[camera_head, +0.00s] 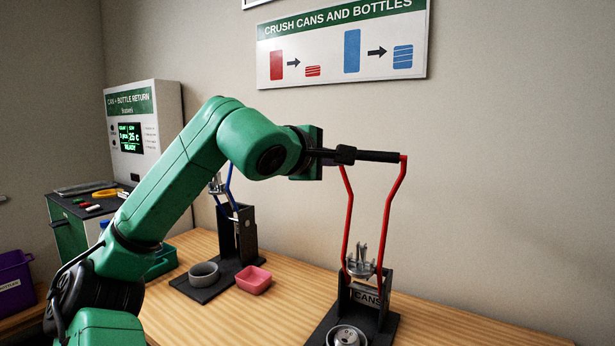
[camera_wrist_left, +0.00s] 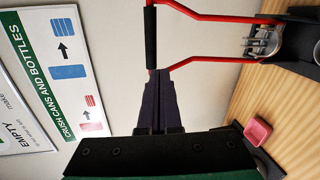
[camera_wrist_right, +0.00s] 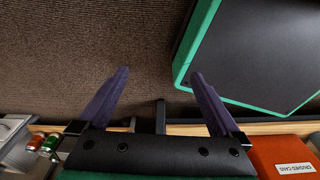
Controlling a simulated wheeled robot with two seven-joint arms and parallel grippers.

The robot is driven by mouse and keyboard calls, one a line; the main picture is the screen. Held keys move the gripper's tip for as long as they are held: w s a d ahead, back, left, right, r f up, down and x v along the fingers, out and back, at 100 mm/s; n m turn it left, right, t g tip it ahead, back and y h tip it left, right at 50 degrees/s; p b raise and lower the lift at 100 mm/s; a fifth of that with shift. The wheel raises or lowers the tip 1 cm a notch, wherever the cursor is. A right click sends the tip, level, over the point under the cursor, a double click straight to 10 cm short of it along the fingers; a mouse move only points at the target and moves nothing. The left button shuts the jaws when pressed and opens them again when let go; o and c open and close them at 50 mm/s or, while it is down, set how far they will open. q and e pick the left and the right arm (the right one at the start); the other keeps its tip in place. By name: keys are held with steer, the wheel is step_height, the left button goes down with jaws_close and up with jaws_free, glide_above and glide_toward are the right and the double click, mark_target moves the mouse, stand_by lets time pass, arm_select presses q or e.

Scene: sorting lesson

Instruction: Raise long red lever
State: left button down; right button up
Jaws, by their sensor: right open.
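The long red lever (camera_head: 389,210) stands raised, its two bent red arms rising from the black can crusher (camera_head: 377,300) to a black handle bar (camera_head: 378,156) at the top. My left gripper (camera_head: 343,155) is at the handle's left end. In the left wrist view its fingers (camera_wrist_left: 161,75) are together, with the tips at the near end of the handle (camera_wrist_left: 151,38); I cannot tell whether the bar is between them. My right gripper (camera_wrist_right: 160,72) is open and empty over brown carpet, away from the lever.
A second crusher with a blue lever (camera_head: 233,188) stands left, with a grey cup (camera_head: 204,274) and pink bowl (camera_head: 254,280) nearby. The return machine (camera_head: 144,135) is behind my arm. An orange crushed-cans bin (camera_wrist_right: 283,155) shows in the right wrist view.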

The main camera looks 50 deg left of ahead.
arm_select(q)
steer(key=r+p, duration=0.1)
steer(key=r, duration=0.1)
steer(key=p, duration=1.3)
glide_toward(362, 154)
steer(key=shift+m+t+y, duration=0.3)
steer(key=shift+m, duration=0.1)
steer(key=x, duration=0.6)
steer(key=shift+w+f, duration=0.4)
steer(key=shift+f, duration=0.1)
arm_select(e)
step_height(362, 154, up, 13)
steer(key=shift+s+d, duration=0.3)
steer(key=shift+s, duration=0.1)
